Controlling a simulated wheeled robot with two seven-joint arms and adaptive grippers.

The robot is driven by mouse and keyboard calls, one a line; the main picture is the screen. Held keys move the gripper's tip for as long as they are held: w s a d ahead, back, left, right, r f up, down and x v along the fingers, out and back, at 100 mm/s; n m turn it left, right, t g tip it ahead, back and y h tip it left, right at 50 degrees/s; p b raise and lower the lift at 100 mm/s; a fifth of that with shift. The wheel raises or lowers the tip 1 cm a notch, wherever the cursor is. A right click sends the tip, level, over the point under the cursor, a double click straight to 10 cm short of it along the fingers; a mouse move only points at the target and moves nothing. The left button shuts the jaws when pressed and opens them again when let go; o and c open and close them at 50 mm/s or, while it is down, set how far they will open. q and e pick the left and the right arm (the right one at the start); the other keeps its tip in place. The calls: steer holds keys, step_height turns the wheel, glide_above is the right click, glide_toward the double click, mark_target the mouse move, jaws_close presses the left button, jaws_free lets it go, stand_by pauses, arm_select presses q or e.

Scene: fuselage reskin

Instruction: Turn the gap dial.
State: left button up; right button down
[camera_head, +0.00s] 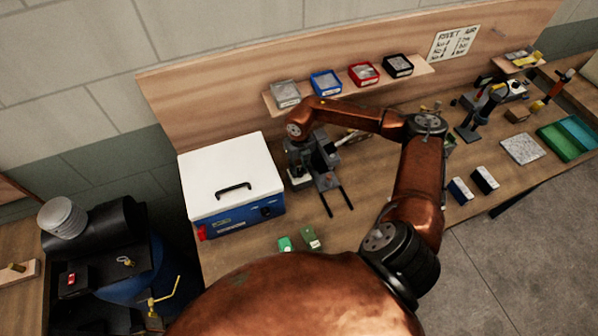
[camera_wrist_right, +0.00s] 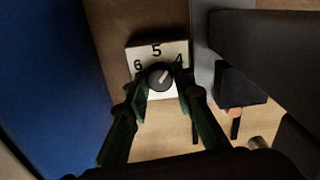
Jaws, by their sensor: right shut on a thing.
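The gap dial (camera_wrist_right: 160,77) is a dark round knob on a white plate marked 6, 5 and 4 in the right wrist view. Its light pointer line leans up and right, between the 5 and the 4. My right gripper (camera_wrist_right: 161,87) has its two green-edged fingers shut on the dial, one on each side. In the head view my right gripper (camera_head: 297,174) reaches down beside a grey bench machine (camera_head: 326,180) with two dark prongs. There the dial is hidden by the gripper or too small to tell. My left gripper is not in view.
A blue box with a white lid (camera_head: 232,181) stands close to the left of the gripper. A shelf (camera_head: 345,91) with several small bins runs behind my arm. Green (camera_head: 285,244) and dark green (camera_head: 311,237) small blocks lie in front.

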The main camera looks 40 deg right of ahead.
steer(key=n+b, duration=0.3)
steer(key=n, duration=0.1)
steer(key=shift+f+n, duration=0.15)
steer(key=shift+n, duration=0.15)
steer(key=n+b, duration=0.3)
steer(key=n, duration=0.2)
steer(key=shift+n, duration=0.3)
steer(key=n+b, duration=0.2)
steer(key=n, duration=0.2)
steer(key=shift+b, duration=0.4)
steer(key=n+b, duration=0.2)
steer(key=n, duration=0.3)
steer(key=shift+r, duration=0.2)
steer(key=c, duration=1.7)
jaws_free()
steer(key=shift+o, duration=0.2)
